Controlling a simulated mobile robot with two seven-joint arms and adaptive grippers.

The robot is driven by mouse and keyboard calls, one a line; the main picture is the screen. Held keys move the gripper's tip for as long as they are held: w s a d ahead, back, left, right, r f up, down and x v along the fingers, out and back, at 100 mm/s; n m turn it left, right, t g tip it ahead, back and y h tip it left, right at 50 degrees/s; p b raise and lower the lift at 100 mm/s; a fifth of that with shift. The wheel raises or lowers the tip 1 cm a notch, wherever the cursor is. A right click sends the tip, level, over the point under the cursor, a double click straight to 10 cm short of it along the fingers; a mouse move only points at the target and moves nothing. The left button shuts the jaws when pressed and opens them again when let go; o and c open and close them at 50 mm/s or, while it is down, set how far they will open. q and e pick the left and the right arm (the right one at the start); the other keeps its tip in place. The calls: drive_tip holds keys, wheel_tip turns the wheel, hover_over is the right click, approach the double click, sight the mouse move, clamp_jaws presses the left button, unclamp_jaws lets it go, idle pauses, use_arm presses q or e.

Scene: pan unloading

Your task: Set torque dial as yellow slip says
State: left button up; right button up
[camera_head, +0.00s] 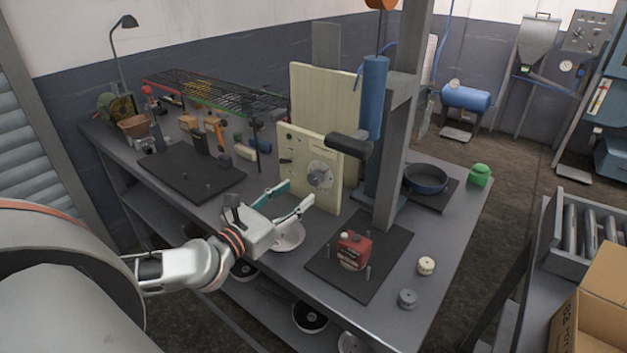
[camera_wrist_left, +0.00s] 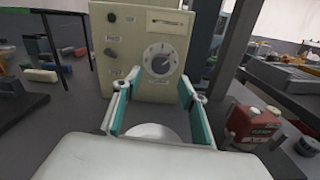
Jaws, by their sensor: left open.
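A cream control panel (camera_head: 297,150) stands upright on the bench. Its round grey-white dial (camera_head: 319,175) faces my left arm. In the left wrist view the dial (camera_wrist_left: 160,59) has a dark central knob and marks around its rim that are too small to read. My left gripper (camera_head: 297,194) is open and empty in front of the panel, below the dial. Its teal-lined fingers (camera_wrist_left: 158,88) point at the panel, apart from the knob. A pale strip with small dark marks (camera_wrist_left: 170,22) is at the panel's upper right. I cannot make out a yellow slip. My right gripper is out of view.
A white round dish (camera_head: 289,236) lies under my left gripper. A red canister (camera_head: 353,251) stands on a dark mat to the right. A grey post (camera_head: 391,150) and blue column (camera_head: 374,125) rise beside the panel. A mesh rack (camera_head: 215,92) is at the back left.

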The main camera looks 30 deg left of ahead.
sight(312, 181)
use_arm(q)
drive_tip(key=shift+w+d+p, duration=0.15)
drive_tip(key=shift+w+p, duration=0.05)
drive_tip(key=shift+w, duration=1.45)
drive_tip(key=shift+w+d+p, duration=0.15)
drive_tip(key=shift+w+p, duration=0.05)
drive_tip(key=shift+w, duration=1.45)
drive_tip(key=c, duration=1.1)
